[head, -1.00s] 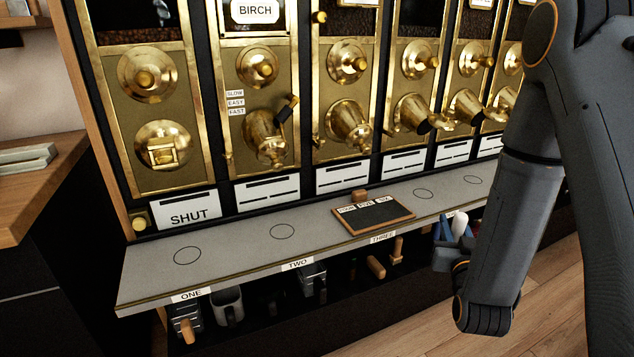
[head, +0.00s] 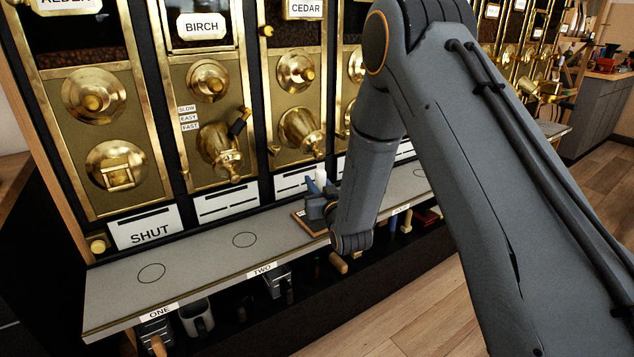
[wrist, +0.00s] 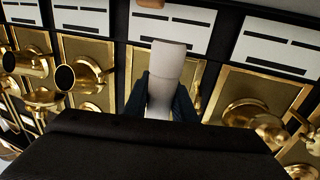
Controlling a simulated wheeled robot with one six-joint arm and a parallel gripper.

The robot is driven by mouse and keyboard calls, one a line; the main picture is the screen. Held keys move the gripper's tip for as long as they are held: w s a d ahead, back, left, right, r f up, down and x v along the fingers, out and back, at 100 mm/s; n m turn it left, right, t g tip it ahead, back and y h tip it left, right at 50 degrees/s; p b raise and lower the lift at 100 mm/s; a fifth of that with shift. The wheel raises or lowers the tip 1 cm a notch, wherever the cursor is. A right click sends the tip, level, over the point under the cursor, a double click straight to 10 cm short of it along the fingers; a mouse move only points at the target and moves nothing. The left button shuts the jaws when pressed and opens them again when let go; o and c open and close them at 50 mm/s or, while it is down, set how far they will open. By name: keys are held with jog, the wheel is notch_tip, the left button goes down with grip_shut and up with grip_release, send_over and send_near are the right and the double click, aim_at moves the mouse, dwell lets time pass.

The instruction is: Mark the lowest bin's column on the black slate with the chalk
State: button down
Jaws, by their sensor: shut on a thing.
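My gripper (head: 319,189) is shut on the white chalk (head: 321,174) above the shelf. The chalk (wrist: 166,75) stands between the blue-grey fingers in the wrist view. The small black slate (head: 301,222) in its wooden frame lies on the grey shelf, mostly hidden behind my gripper and forearm. Its column labels and face cannot be read now. Whether the chalk touches the slate cannot be told.
The grey shelf (head: 200,259) carries printed circles and ONE and TWO tags. Brass spouts (head: 218,150) jut out above it near my arm. Scoops and a mug (head: 197,318) hang below. A SHUT card (head: 146,228) is at the left. Wooden floor lies open at the lower right.

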jog(key=shift+f+b, duration=1.6)
jog(key=shift+f, duration=1.25)
jog(key=shift+f+b, duration=0.35)
jog(key=shift+f, duration=0.25)
jog(key=shift+w+a+b, duration=0.2)
jog(key=shift+w+a, duration=0.2)
jog(key=shift+w, duration=0.2)
jog(key=shift+w+a+b, duration=0.2)
jog(key=shift+w+a, duration=0.2)
jog(key=shift+w, duration=0.2)
jog(key=shift+w+a, duration=0.1)
jog(key=shift+w+a+f+b, duration=0.2)
jog(key=shift+w+a+b, duration=0.55)
jog(key=shift+w, duration=0.3)
